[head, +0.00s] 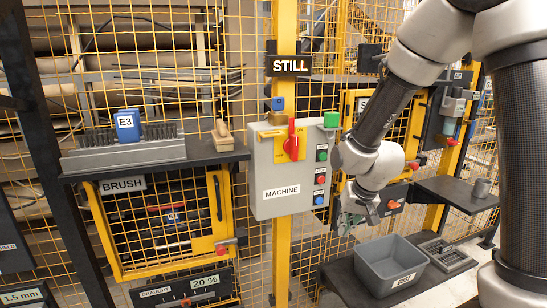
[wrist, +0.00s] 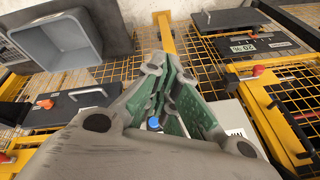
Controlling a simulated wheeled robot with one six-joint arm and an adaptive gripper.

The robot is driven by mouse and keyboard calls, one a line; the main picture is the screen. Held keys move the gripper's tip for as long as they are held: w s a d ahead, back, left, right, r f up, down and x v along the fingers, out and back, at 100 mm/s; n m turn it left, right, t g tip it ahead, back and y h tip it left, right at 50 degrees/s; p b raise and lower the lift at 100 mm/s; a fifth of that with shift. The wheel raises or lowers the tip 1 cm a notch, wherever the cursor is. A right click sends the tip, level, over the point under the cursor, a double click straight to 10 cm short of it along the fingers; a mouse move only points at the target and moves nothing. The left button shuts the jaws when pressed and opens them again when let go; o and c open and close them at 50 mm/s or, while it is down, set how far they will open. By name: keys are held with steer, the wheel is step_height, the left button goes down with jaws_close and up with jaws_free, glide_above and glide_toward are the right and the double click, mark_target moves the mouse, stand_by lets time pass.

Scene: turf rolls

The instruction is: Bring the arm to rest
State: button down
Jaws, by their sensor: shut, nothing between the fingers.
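My gripper (head: 346,221) hangs below my wrist in the head view, to the right of the grey MACHINE box (head: 277,210) and behind and above the grey bin (head: 368,254). It is small and partly hidden by my wrist there. In the wrist view its green-padded fingers (wrist: 168,76) are close together, with nothing held between them. My arm is bent, coming down from the upper right of the head view.
The box carries a red switch (head: 292,141) and several buttons under a STILL sign (head: 288,65). A shelf with a brush block (head: 124,151) is at left. Yellow mesh stands behind.

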steer(key=s+d+r, duration=0.7)
steer(key=s+r, duration=0.2)
steer(key=s, duration=0.2)
steer(key=s+d+r+n+h, duration=0.1)
steer(key=s+d+r, duration=0.6)
steer(key=s+r, duration=0.3)
steer(key=shift+s+d+r+t+h, duration=0.25)
steer(key=shift+s+t+h, duration=0.05)
steer(key=shift+s+t, duration=0.1)
